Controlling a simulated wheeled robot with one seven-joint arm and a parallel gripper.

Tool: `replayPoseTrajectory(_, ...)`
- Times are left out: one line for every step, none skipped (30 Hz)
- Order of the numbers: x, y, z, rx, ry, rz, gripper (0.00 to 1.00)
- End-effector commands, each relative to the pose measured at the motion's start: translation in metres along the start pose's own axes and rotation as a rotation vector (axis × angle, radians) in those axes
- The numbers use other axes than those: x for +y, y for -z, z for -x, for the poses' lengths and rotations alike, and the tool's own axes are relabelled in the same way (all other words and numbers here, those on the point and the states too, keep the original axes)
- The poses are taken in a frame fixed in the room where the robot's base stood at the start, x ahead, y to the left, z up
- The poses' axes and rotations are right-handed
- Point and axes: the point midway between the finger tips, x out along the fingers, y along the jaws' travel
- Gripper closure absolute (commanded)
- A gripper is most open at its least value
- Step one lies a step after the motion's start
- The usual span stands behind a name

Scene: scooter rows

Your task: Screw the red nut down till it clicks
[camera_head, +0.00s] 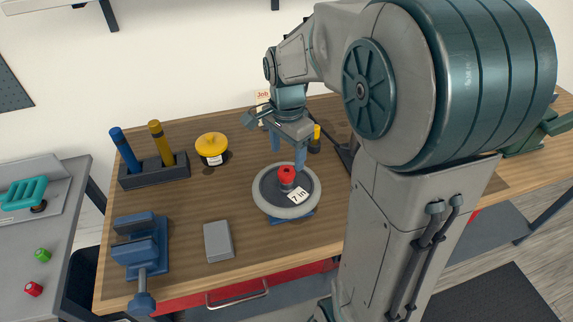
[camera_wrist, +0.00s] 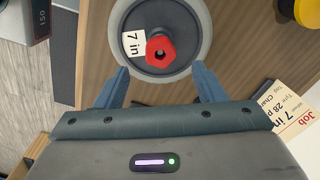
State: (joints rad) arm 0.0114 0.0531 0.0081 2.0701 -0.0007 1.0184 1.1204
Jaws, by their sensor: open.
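The red nut (camera_head: 286,174) sits at the centre of a grey-rimmed wheel (camera_head: 263,204) that rests on a blue stand (camera_head: 292,217) on the workbench. A "7 in" tag (camera_head: 298,195) lies on the wheel beside the nut. In the wrist view the hexagonal red nut (camera_wrist: 160,51) shows from above, with the tag (camera_wrist: 134,44) to its left. My gripper (camera_head: 287,158) points down above the wheel. Its two blue fingers (camera_wrist: 163,82) are apart with nothing between them, and the nut lies just beyond the tips in the wrist view. How far the nut is threaded cannot be told.
A blue vise (camera_head: 140,245) and a grey block (camera_head: 218,241) are at the front left. A holder with blue and yellow handles (camera_head: 153,170) and a yellow round object (camera_head: 211,146) stand behind. A side table (camera_head: 40,215) holds green and red nuts.

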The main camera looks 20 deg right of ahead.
Motion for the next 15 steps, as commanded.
replayPoseTrajectory(0.001,-0.001,-0.010,-0.002,-0.005,0.001,0.37)
replayPoseTrajectory(0.001,-0.001,-0.016,-0.003,-0.006,0.001,0.37)
replayPoseTrajectory(0.000,-0.001,-0.023,-0.002,-0.005,0.001,0.37)
replayPoseTrajectory(0.000,-0.001,-0.028,-0.002,-0.004,0.002,0.37)
replayPoseTrajectory(0.001,-0.001,-0.033,-0.002,-0.005,0.002,0.37)
replayPoseTrajectory(0.000,-0.001,-0.038,-0.002,-0.004,0.002,0.37)
replayPoseTrajectory(0.000,-0.001,-0.042,-0.002,-0.003,0.003,0.37)
replayPoseTrajectory(0.000,-0.001,-0.045,-0.002,-0.003,0.003,0.37)
replayPoseTrajectory(0.000,-0.001,-0.049,-0.001,-0.003,0.004,0.37)
replayPoseTrajectory(0.000,-0.001,-0.052,-0.002,-0.003,0.004,0.37)
replayPoseTrajectory(0.000,-0.001,-0.054,-0.001,-0.003,0.004,0.37)
replayPoseTrajectory(0.000,-0.001,-0.056,-0.001,-0.001,0.004,0.37)
replayPoseTrajectory(-0.001,-0.001,-0.057,0.000,-0.001,0.004,0.37)
replayPoseTrajectory(-0.001,-0.001,-0.058,0.000,0.000,0.004,0.37)
replayPoseTrajectory(-0.001,-0.001,-0.059,0.000,0.000,0.004,0.37)
